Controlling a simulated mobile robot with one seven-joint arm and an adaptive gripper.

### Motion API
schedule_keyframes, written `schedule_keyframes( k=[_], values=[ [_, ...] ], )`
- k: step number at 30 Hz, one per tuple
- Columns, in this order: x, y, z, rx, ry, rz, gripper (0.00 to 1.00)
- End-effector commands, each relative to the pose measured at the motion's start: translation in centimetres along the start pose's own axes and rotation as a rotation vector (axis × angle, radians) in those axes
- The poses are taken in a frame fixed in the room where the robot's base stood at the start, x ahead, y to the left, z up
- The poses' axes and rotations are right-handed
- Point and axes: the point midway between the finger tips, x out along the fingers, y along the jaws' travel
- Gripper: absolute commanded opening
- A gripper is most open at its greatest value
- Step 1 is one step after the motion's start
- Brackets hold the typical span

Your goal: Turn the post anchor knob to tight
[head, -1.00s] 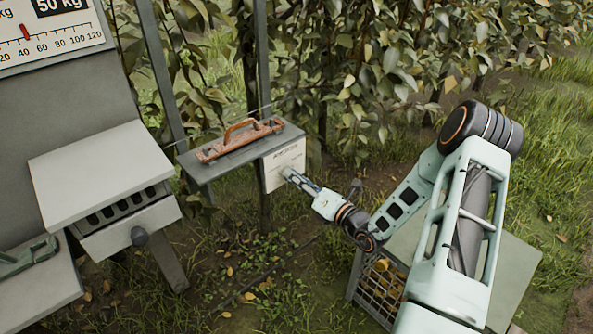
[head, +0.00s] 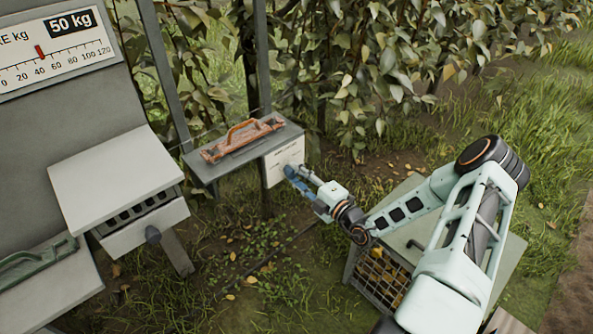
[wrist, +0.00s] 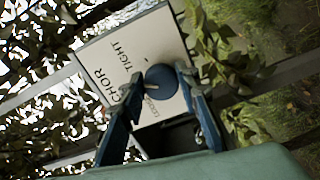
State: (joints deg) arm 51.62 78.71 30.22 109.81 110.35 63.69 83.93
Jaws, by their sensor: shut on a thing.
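The post anchor knob (wrist: 163,81) is a round blue knob on a white plate (wrist: 105,70) lettered "...CHOR" and "TIGHT" in the wrist view. A pale mark shows at the knob's lower left edge. My gripper (wrist: 162,80) has its blue fingers on either side of the knob and is shut on it. The mark's exact setting against the lettering cannot be told.
A grey shelf (head: 215,168) beside the plate carries an orange-brown handled tool (head: 240,138). A weighing scale (head: 60,50) and grey box (head: 115,180) stand left. A crate (head: 380,275) sits below my arm. Leafy branches hang behind.

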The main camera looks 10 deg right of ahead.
Motion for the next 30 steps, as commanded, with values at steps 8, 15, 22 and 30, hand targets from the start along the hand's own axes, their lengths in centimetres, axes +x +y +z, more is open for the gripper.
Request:
schedule_keyframes(
  k=[8,15,22,30],
  values=[
    [-0.05,0.02,-0.02,0.263,-0.001,0.000,0.05],
    [-0.04,-0.14,-0.07,0.469,0.000,0.000,0.05],
    [-0.06,-0.24,-0.08,0.614,-0.001,0.000,0.05],
    [-0.03,-0.32,-0.13,0.704,0.000,-0.001,0.05]
  ],
)
